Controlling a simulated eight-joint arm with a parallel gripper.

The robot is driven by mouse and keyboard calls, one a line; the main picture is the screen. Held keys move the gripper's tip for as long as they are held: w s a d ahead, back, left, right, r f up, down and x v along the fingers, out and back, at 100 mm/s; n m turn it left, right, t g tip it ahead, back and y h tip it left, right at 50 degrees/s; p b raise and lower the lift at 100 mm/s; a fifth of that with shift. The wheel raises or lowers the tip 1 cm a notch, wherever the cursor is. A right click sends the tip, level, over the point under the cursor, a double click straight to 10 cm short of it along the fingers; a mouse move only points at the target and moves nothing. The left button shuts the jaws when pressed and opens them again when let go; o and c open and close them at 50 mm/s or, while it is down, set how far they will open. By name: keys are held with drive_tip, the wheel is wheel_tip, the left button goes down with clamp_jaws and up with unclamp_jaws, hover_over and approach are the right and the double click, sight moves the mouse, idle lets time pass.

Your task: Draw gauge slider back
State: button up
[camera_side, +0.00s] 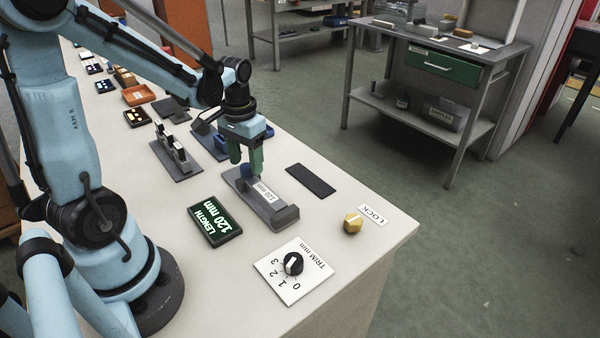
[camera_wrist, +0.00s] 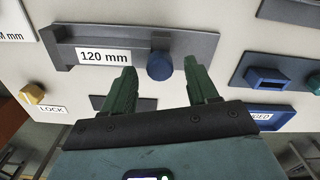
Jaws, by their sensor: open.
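The gauge is a grey channel with an end block (camera_side: 284,216) and a 120 mm label (camera_side: 264,191) on its side. It also shows in the wrist view, with its label (camera_wrist: 104,57) left of a round blue slider knob (camera_wrist: 159,66). My gripper (camera_side: 247,157) is over the far part of the gauge, pointing down. In the wrist view its green fingers (camera_wrist: 160,68) are apart, one on each side of the knob, with gaps visible. Nothing is held. Whether the fingertips are down at the knob's height is hard to tell.
A dark display (camera_side: 215,222) reads LENGTH 120 mm. A TRIM mm dial plate (camera_side: 308,286) and a yellow LOCK knob (camera_side: 353,222) are nearer the table's front edge. A dark strip (camera_side: 311,180) lies right of the gauge. Grey fixtures (camera_side: 172,155) stand behind to the left.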

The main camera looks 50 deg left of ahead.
drive_tip(key=shift+f, duration=0.6)
clamp_jaws()
